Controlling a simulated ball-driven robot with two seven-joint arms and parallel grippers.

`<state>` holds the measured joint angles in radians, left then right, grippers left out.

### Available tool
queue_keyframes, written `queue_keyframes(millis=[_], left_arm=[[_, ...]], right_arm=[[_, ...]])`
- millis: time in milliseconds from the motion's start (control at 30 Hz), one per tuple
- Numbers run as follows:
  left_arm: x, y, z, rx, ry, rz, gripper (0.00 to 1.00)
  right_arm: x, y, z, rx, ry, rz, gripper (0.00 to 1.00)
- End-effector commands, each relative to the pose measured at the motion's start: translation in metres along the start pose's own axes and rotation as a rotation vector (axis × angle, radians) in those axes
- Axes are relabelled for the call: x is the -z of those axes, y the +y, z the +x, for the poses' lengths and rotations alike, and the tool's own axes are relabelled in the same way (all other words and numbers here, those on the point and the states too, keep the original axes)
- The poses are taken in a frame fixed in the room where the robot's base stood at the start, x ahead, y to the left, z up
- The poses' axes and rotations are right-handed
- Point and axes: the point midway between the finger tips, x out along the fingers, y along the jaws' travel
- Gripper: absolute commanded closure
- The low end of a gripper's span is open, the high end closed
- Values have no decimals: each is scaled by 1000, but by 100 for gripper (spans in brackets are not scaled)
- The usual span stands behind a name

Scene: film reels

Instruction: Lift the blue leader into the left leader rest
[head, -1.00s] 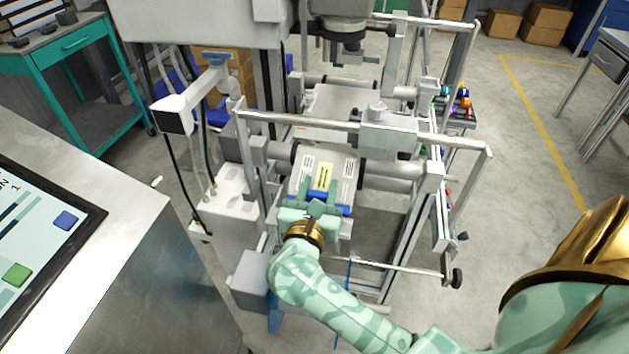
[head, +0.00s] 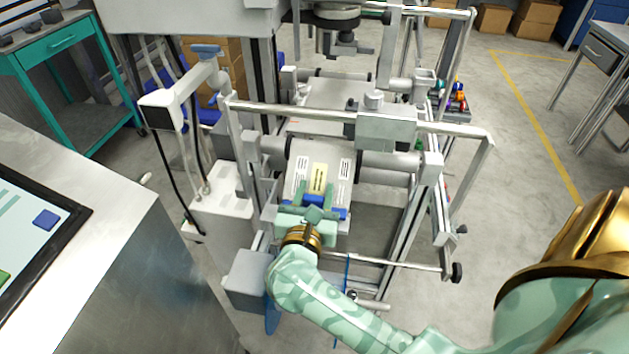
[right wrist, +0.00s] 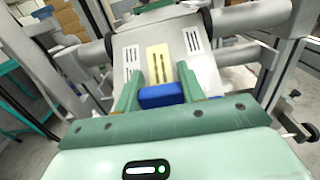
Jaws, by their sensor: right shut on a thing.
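The blue leader (head: 340,212) shows as a short blue block at the lower edge of a sloping light-grey plate. In the right wrist view the blue leader (right wrist: 160,96) sits between the two green fingers. My right gripper (head: 316,190) is shut on it, and its fingertips lie over the lower part of the plate; the gripper also shows in the right wrist view (right wrist: 156,78). The palm hides part of the leader in the head view. I cannot tell which part is the left leader rest. My left gripper is out of view.
The sloping plate (head: 342,167) carries a yellow strip and white slotted labels. Grey rollers and a frame with a top rail (head: 270,110) stand around it. A steel console with a screen (head: 30,230) is at left. A teal bench (head: 75,45) stands behind it.

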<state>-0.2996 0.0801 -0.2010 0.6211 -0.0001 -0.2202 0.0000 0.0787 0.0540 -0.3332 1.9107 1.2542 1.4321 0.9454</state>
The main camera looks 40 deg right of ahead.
Motion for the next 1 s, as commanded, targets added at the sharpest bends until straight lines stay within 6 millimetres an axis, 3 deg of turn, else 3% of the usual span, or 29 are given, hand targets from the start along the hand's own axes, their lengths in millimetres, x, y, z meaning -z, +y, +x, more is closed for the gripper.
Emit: queue_keyframes(millis=[1000], left_arm=[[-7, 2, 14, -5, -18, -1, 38]], right_arm=[[21, 0, -1, 0, 0, -1, 88]])
